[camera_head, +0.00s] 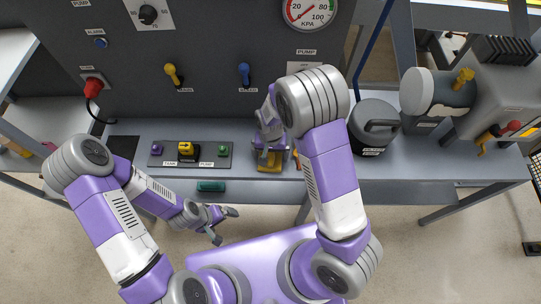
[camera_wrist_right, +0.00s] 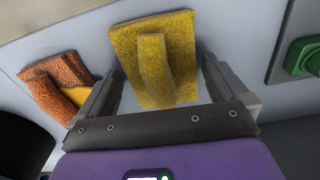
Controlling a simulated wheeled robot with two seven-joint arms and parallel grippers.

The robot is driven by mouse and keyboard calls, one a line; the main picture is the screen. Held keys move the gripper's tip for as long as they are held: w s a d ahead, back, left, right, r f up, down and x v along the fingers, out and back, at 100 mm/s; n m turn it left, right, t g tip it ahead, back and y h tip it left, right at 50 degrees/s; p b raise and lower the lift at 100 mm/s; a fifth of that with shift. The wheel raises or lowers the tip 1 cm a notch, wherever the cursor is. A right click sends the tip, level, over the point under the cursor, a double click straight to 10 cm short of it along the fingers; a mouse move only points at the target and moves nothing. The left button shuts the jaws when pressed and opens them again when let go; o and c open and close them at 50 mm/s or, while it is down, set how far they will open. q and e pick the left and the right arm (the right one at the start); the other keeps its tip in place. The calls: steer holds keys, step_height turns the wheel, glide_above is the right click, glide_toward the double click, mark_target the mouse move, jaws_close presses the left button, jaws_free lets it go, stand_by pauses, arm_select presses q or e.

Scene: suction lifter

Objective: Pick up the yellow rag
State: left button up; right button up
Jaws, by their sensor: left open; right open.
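The yellow rag (camera_wrist_right: 155,58) lies on the grey bench top, a folded flat cloth with a raised strip along its middle. In the head view only a part of the yellow rag (camera_head: 270,161) shows beneath my right gripper. My right gripper (camera_wrist_right: 158,85) is open, with one finger on each side of the rag's near part; it also shows in the head view (camera_head: 270,148). I cannot tell whether the fingers touch the rag. My left gripper (camera_head: 224,224) is open and empty, in front of the bench's front edge.
An orange-brown rag (camera_wrist_right: 58,84) lies close to the left in the wrist view, and a green object (camera_wrist_right: 301,58) lies to the right. A switch panel (camera_head: 190,154), a dark green block (camera_head: 211,186) and a dark canister (camera_head: 375,127) are on the bench. A control panel rises behind.

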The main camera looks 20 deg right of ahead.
steer(key=c, duration=0.6)
steer(key=shift+o, duration=0.2)
step_height(320, 180, up, 10)
steer(key=shift+r+p, duration=0.1)
steer(key=shift+p, duration=1.05)
